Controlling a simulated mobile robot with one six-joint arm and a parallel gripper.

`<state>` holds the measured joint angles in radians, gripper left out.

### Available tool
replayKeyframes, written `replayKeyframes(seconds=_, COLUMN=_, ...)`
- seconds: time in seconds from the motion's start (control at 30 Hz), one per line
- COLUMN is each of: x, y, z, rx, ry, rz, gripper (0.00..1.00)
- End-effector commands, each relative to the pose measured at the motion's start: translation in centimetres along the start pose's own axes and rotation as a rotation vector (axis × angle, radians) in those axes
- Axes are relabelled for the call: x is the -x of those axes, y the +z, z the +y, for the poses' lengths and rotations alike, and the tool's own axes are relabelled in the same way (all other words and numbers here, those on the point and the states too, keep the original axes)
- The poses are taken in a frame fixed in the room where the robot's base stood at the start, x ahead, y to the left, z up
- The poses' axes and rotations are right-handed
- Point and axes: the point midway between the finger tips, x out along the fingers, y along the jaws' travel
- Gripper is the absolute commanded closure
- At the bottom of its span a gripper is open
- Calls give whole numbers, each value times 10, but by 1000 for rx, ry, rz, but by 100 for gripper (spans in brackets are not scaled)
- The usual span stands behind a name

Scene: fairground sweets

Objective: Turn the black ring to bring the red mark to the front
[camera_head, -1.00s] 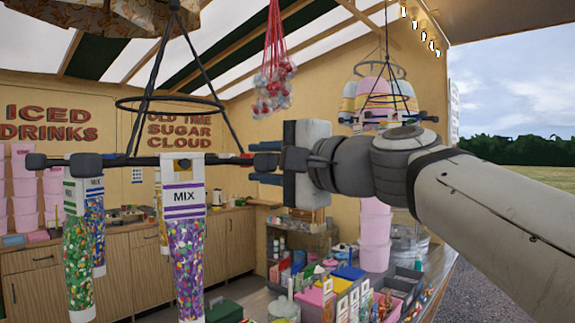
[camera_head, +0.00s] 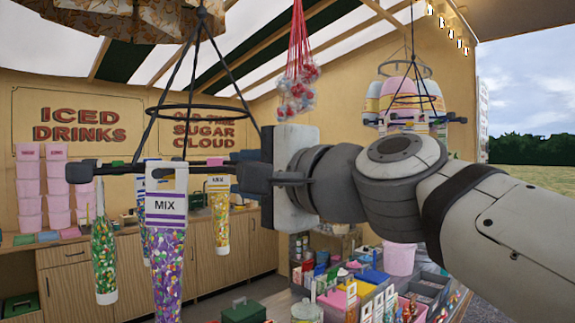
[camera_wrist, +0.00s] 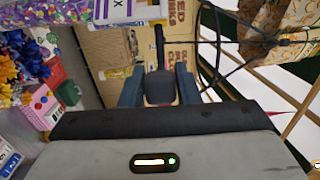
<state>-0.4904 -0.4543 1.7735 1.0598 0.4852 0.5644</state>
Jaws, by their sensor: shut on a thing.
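The black ring (camera_head: 190,106) hangs level from dark rods, with spokes and sweet bags below it. My gripper (camera_head: 264,178) is shut on the dark knob at the right end of a spoke. In the wrist view the knob (camera_wrist: 158,90) sits between the two fingers. A small red patch (camera_head: 214,161) shows on the rack just left of my gripper; I cannot tell surely whether it is the mark. A purple-striped MIX bag (camera_head: 166,207) hangs nearest, a green bag (camera_head: 103,240) left of it, and an orange-topped bag (camera_head: 219,205) behind to the right.
A second hanging rack (camera_head: 405,95) holds pastel tubs at the right. A red-stringed bundle (camera_head: 298,85) hangs behind my gripper. Below are a counter (camera_head: 70,285), stacked pink tubs (camera_head: 58,190) and a crowded display of boxes (camera_head: 345,300).

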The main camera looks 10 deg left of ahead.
Motion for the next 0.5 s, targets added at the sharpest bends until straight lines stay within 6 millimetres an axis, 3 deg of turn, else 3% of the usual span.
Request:
replayKeyframes(seconds=0.27, x=-3, y=12, z=-1, rx=-1, ry=2, rz=-3, gripper=80)
replayKeyframes(seconds=0.5, x=-12, y=34, z=-4, rx=-1, ry=4, rz=-7, gripper=80)
